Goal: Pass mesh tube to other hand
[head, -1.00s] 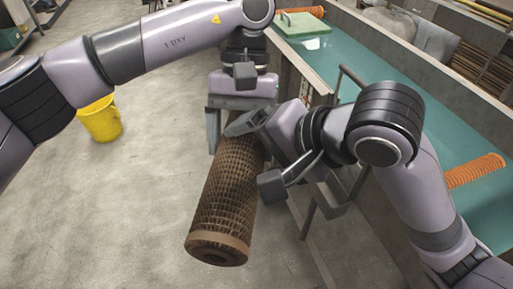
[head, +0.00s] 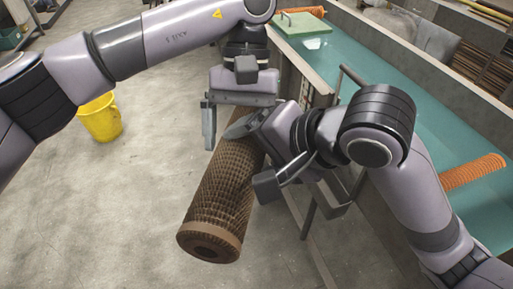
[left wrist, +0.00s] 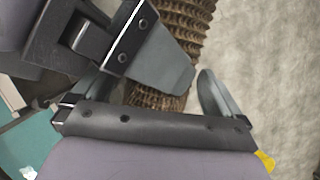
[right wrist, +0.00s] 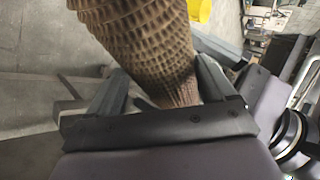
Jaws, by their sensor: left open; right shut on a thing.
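The brown mesh tube (head: 222,190) hangs tilted in the head view, its open ring end low and toward the front. My right gripper (right wrist: 160,88) is shut on the mesh tube (right wrist: 140,45) near its upper end, with a finger on each side in the right wrist view. My left gripper (head: 236,118) is open at the tube's upper end, with one finger standing clear to the left of it. In the left wrist view the tube (left wrist: 175,45) passes between the left gripper's fingers, partly hidden by a right gripper finger. Whether the left fingers touch it is unclear.
A teal-topped bench (head: 400,130) runs along the right, with a green block (head: 301,24) and orange mesh tubes (head: 474,171) on it. A yellow bucket (head: 100,118) stands on the floor at left. The concrete floor below the tube is clear.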

